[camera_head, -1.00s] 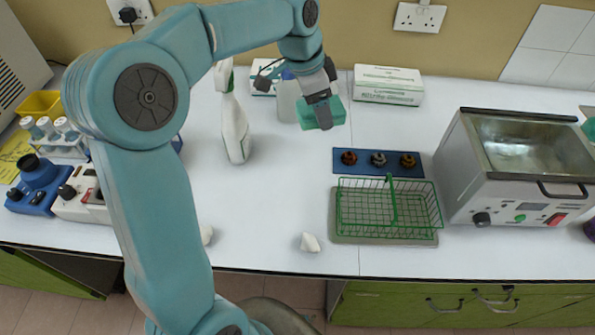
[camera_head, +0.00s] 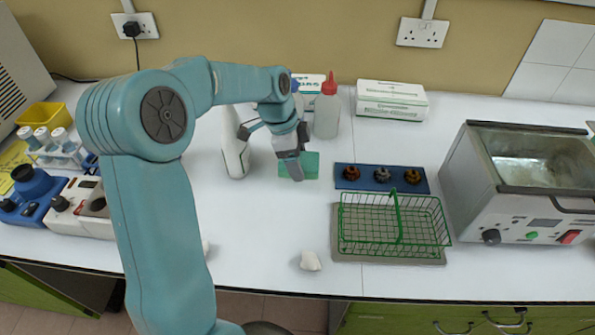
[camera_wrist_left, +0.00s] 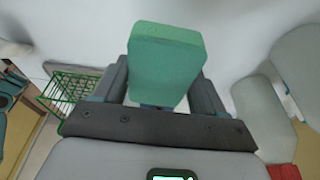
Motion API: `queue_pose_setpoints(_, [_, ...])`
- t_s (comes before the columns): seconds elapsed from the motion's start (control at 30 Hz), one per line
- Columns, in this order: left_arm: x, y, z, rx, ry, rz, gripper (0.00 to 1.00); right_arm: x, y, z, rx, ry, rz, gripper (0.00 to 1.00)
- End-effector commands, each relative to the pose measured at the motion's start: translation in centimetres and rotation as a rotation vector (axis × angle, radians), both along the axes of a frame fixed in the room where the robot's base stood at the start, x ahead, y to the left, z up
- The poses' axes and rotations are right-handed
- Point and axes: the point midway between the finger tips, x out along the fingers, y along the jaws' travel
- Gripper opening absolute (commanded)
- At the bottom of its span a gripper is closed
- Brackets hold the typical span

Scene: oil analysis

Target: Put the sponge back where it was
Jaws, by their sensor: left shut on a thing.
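The green sponge (camera_head: 312,165) is between the fingers of my left gripper (camera_head: 291,168), which is shut on it. In the head view they are over the middle of the table, left of the blue tray and right of the white spray bottle. In the left wrist view the sponge (camera_wrist_left: 167,55) shows as a green block held between both fingers. Whether the sponge touches the table I cannot tell. My right gripper is not in view.
A white spray bottle (camera_head: 235,150) and a red-tipped bottle (camera_head: 327,112) stand close by. A blue tray with knobs (camera_head: 345,184), a green wire basket (camera_head: 390,225) and a metal bath (camera_head: 515,190) are to the right. The table front is mostly clear, with a white lump (camera_head: 311,261).

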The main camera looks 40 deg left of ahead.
Motion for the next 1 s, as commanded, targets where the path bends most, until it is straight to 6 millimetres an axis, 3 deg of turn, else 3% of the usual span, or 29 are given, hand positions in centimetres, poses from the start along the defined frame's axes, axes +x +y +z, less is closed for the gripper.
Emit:
queue_pose_setpoints(0.27, [-0.1, 0.0, -4.0, -0.001, 0.003, 0.000, 0.47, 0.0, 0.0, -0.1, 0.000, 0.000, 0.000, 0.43])
queue_pose_setpoints(0.67, [0.0, 0.0, -4.8, 0.000, 0.000, 0.000, 0.47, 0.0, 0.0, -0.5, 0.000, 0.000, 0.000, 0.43])
queue_pose_setpoints(0.7, [0.0, 0.0, -4.6, 0.000, 0.000, 0.000, 0.81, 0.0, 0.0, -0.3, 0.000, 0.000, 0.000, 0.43])
queue_pose_setpoints(0.77, [0.0, 0.0, -4.6, 0.000, 0.000, 0.000, 0.97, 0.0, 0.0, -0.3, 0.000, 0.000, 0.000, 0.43])
queue_pose_setpoints(1.0, [0.0, 0.0, -4.5, 0.000, 0.000, 0.000, 0.97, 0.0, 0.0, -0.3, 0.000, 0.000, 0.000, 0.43])
